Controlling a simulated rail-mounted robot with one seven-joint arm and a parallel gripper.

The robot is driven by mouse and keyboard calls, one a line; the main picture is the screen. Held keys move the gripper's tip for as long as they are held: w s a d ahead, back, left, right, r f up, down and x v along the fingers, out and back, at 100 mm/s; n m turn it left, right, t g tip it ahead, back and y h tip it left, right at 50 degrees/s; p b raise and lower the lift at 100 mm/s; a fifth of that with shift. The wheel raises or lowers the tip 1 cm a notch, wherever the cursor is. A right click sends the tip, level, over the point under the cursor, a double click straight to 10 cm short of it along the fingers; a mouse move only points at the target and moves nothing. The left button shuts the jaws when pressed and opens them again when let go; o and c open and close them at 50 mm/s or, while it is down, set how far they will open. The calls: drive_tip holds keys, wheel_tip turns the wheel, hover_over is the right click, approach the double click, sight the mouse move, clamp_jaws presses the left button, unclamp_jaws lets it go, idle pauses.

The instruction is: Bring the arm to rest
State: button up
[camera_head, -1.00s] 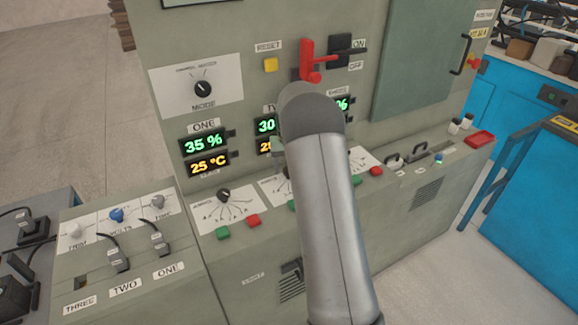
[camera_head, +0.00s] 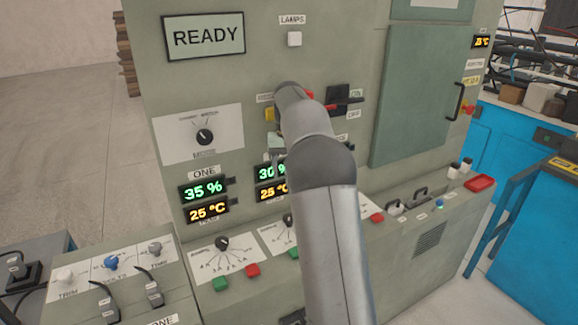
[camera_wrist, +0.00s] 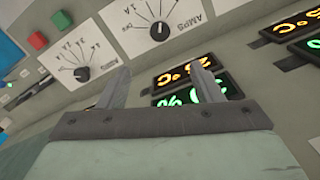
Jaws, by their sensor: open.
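My gripper (camera_wrist: 158,92) shows in the wrist view with its two fingers apart and nothing between them. It is in front of the grey cabinet face, near the orange and green displays (camera_wrist: 185,72) and the AMPS dials (camera_wrist: 160,30). In the head view my arm reaches up across the cabinet (camera_head: 350,190), and the gripper is mostly hidden behind the arm; a small grey part of it shows left of the arm.
The cabinet has a READY screen (camera_head: 203,37), a mode dial (camera_head: 204,136), a black switch handle (camera_head: 340,100) and a green door (camera_head: 420,90). A sloped panel (camera_head: 130,270) stands at lower left. A blue bench (camera_head: 530,220) stands at right, with bare floor before it.

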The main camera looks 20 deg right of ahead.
drive_tip(key=shift+r, duration=0.4)
drive_tip(key=s+a+n, duration=0.2)
drive_tip(key=s+a, duration=1)
drive_tip(key=s, duration=0.3)
drive_tip(key=s+a+f, duration=0.2)
drive_tip(key=s+f, duration=0.1)
drive_tip(key=s, duration=0.4)
drive_tip(key=s+a+f+n, duration=0.1)
drive_tip(key=s+a+f, duration=0.1)
drive_tip(key=s, duration=0.6)
drive_tip(key=s+a+f+n, duration=0.1)
drive_tip(key=s+a+f, duration=0.1)
drive_tip(key=s+f, duration=0.2)
drive_tip(key=s, duration=0.3)
drive_tip(key=shift+s+a, duration=0.4)
drive_tip(key=shift+r, duration=0.1)
